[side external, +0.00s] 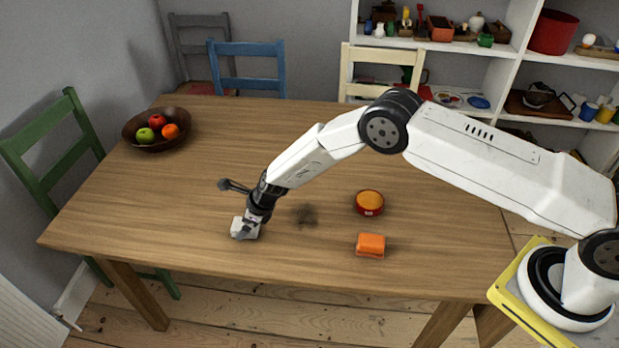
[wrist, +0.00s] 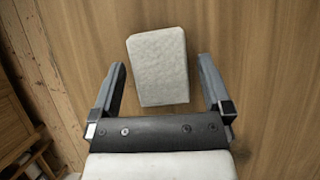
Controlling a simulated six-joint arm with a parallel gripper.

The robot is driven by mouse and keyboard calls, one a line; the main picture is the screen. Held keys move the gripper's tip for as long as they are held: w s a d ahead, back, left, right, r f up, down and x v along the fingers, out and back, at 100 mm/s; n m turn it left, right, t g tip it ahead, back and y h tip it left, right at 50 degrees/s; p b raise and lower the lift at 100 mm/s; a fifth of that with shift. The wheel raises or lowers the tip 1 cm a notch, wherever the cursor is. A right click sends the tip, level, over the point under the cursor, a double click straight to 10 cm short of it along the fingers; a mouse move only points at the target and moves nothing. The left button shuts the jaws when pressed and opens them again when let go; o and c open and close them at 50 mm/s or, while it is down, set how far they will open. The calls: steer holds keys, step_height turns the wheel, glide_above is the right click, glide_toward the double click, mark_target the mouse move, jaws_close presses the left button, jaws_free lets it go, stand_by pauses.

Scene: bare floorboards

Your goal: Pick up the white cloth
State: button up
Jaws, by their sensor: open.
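The white cloth (wrist: 157,68) is a pale, blocky, textured rectangle lying on the wooden table. In the wrist view it lies between and slightly beyond the fingertips of my gripper (wrist: 162,82), with a gap on each side. My gripper is open and empty. In the side view the cloth (side external: 238,229) shows partly at the left of my gripper (side external: 250,229), which points down close over it and hides part of it. I cannot tell whether the fingers touch the table.
On the wooden table (side external: 330,260) are a dark smudge (side external: 306,215), a red round tin (side external: 370,203) with an orange top, an orange block (side external: 370,245) and a brown bowl of fruit (side external: 142,139). The table's front edge is near the cloth. Chairs stand around.

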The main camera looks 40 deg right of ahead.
steer(key=shift+w+a+f, duration=0.2)
steer(key=shift+f, duration=0.3)
steer(key=shift+c, duration=0.2)
steer(key=c, duration=1.1)
